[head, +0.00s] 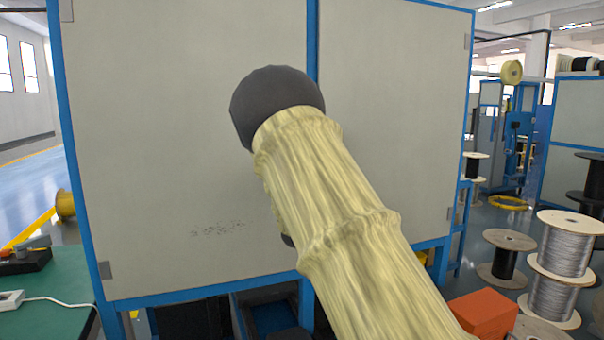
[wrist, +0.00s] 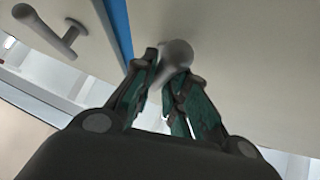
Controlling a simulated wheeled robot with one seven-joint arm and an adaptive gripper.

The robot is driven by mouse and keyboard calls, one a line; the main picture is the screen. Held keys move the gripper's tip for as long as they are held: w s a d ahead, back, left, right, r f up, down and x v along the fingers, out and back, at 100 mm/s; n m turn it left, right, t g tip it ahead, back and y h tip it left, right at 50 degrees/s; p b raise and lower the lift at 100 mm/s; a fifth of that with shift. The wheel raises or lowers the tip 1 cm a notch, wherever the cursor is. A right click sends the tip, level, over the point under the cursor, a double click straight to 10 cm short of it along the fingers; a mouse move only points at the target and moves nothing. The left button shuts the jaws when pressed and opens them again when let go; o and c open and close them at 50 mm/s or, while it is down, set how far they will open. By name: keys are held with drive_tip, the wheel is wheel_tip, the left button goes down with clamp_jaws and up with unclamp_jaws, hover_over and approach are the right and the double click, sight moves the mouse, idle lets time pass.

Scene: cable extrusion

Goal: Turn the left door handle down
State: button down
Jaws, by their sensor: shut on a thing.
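The cabinet has two pale doors, a left one (head: 180,120) and a right one (head: 410,110), split by a blue post (head: 312,40). In the wrist view my gripper (wrist: 168,95) is shut on a grey door handle (wrist: 177,54), whose rounded end shows between the fingers. The fingers hide the rest of it, so I cannot tell its angle. A second grey handle (wrist: 45,32) stands free across the blue post. The wrist view is strongly tilted, so I cannot be sure which door each handle is on. In the head view my arm hides my gripper and the handles.
A green table (head: 50,310) with a dark device (head: 25,258) stands at the lower left. An orange box (head: 482,312) is at the lower right, near several wire spools (head: 568,245). Open floor (head: 25,200) shows at far left.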

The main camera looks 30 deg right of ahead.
drive_tip(key=shift+d+f+n+t+y+b, duration=0.15)
drive_tip(key=shift+n+t+y+b, duration=0.4)
drive_tip(key=shift+n+y, duration=0.55)
drive_tip(key=shift+n, duration=0.3)
drive_tip(key=c, duration=1.4)
unclamp_jaws()
drive_tip(key=shift+d, duration=0.1)
drive_tip(key=shift+c, duration=0.2)
drive_tip(key=v, duration=1.2)
